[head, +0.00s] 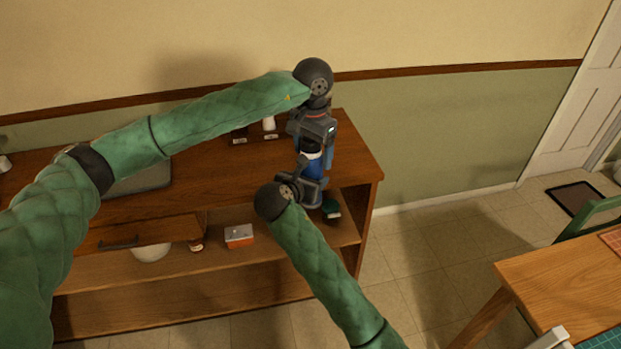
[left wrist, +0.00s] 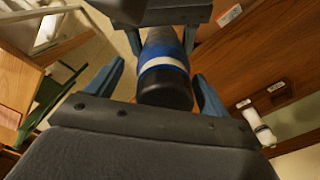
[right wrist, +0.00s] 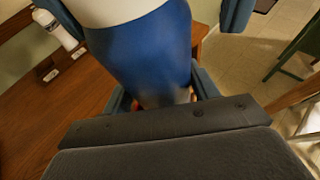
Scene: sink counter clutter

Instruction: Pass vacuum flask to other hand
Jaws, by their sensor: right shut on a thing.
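The vacuum flask (head: 313,166) is blue with a white band and a dark end. It is held up between my two grippers, over the right end of the wooden counter. My right gripper (head: 309,181) is shut on it from below. In the right wrist view the blue body (right wrist: 150,55) fills the space between the fingers. My left gripper (head: 313,145) is above, with its fingers on either side of the flask. In the left wrist view the flask (left wrist: 163,66) lies between the open fingers, with gaps showing. The grippers hide part of the flask.
The counter (head: 215,170) has a lower shelf with an orange-and-white box (head: 238,235) and an open drawer (head: 140,234). A white bottle (head: 269,124) stands at the back. A wooden table (head: 570,280) is at the right. Tiled floor is clear between them.

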